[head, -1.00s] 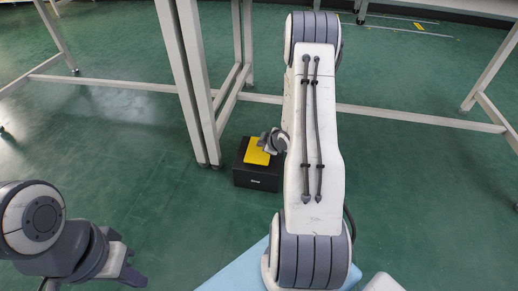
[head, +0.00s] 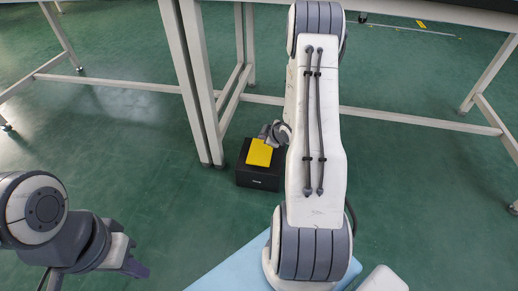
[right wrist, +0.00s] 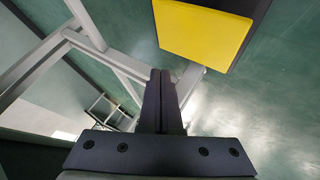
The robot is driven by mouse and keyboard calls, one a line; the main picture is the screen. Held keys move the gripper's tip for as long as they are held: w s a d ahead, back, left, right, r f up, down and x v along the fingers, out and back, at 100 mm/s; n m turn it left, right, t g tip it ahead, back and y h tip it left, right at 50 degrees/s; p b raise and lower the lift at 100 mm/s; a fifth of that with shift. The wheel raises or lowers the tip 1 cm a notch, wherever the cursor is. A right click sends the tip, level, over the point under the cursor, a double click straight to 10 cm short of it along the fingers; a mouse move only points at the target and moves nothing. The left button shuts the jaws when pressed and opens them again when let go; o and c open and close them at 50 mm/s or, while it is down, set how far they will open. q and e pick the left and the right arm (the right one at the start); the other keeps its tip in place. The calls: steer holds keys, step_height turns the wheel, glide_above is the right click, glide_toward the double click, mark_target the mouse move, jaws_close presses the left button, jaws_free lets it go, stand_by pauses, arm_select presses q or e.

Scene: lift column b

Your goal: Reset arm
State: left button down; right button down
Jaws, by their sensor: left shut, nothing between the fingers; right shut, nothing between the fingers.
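My right gripper (right wrist: 160,100) is shut and empty in the right wrist view, its two dark fingers pressed together. In the head view it shows small (head: 272,132), partly hidden behind my white right arm, above and close to a yellow flat piece on a black box. My left gripper (head: 137,268) is at the lower left of the head view, shut with nothing in it, above bare floor. Only the end of the left arm shows.
The black box (head: 258,178) stands on the green floor with the yellow piece (head: 259,152) on top; the yellow piece also shows in the right wrist view (right wrist: 203,32). White table legs (head: 187,80) and crossbars stand behind and left. Floor at left is clear.

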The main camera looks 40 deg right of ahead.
steer(key=s+a+r+g+y+p, duration=0.15)
steer(key=a+r+g+p, duration=0.25)
steer(key=a+r+p, duration=1.35)
steer(key=s+a+r+g+p, duration=0.2)
steer(key=s+a+r+g, duration=0.3)
steer(key=s+a+r, duration=1.8)
step_height(320, 180, up, 37)
steer(key=s+d+p, duration=0.2)
steer(key=p, duration=3.5)
steer(key=shift+d+f+y+p, duration=0.15)
steer(key=shift+f+y+p, duration=0.05)
steer(key=shift+y+p, duration=0.15)
